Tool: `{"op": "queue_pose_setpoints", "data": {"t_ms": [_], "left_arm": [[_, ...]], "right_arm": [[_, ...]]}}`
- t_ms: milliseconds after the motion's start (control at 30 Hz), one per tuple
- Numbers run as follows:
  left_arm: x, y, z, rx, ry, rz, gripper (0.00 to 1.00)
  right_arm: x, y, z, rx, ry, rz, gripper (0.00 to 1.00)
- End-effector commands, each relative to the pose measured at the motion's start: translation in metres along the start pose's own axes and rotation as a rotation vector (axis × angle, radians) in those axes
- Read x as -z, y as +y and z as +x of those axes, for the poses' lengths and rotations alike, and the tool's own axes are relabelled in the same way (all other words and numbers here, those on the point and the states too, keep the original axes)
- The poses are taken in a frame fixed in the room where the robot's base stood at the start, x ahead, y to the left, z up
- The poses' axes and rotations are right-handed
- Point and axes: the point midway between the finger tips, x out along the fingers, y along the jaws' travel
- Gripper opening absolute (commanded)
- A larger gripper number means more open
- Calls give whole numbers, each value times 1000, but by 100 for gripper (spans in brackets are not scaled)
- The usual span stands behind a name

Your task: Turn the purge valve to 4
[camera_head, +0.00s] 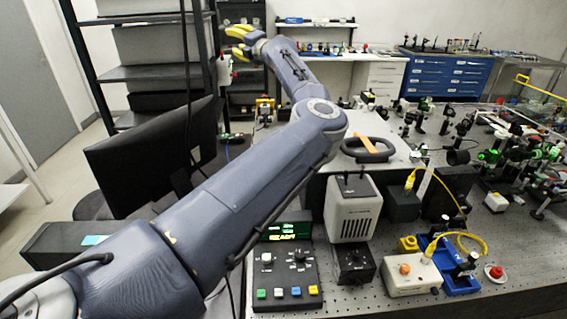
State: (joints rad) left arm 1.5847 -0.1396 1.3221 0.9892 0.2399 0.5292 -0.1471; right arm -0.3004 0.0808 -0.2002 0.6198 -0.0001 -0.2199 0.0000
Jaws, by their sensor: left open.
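My left gripper (233,42), with yellow fingers, is open and empty at the upper left, beside the black shelf post. I cannot tell which part is the purge valve; no number 4 is readable. A black control box (285,272) with knobs and several coloured buttons sits on the bench at the front. A small black box with a dial (354,258) stands to its right. A white box with an orange knob (408,272) is farther right. My left gripper is far from these boxes. My right gripper is not in view.
A grey-white instrument (352,212) stands behind the dial box. A black monitor (150,150) and tall shelves (150,74) are on the left. Optical mounts crowd the right of the bench (520,250). My left arm hides part of the bench.

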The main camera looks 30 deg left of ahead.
Motion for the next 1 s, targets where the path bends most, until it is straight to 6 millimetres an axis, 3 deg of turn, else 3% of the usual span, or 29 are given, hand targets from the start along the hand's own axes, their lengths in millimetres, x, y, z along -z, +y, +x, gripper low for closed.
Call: {"op": "queue_pose_setpoints", "data": {"t_ms": [200, 367, 500, 733, 1000], "left_arm": [[70, -36, -12, 127, 335, -300, 39], [106, -77, -39, 248, 582, -505, 39], [122, -116, -75, 373, 800, -671, 39], [116, -172, -148, 607, 1145, -900, 39], [84, -199, -215, 828, 1433, -1050, 39]], "right_arm": [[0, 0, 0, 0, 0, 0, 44], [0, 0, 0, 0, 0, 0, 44], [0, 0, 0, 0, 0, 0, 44], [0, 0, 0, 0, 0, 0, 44], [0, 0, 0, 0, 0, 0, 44]]}}
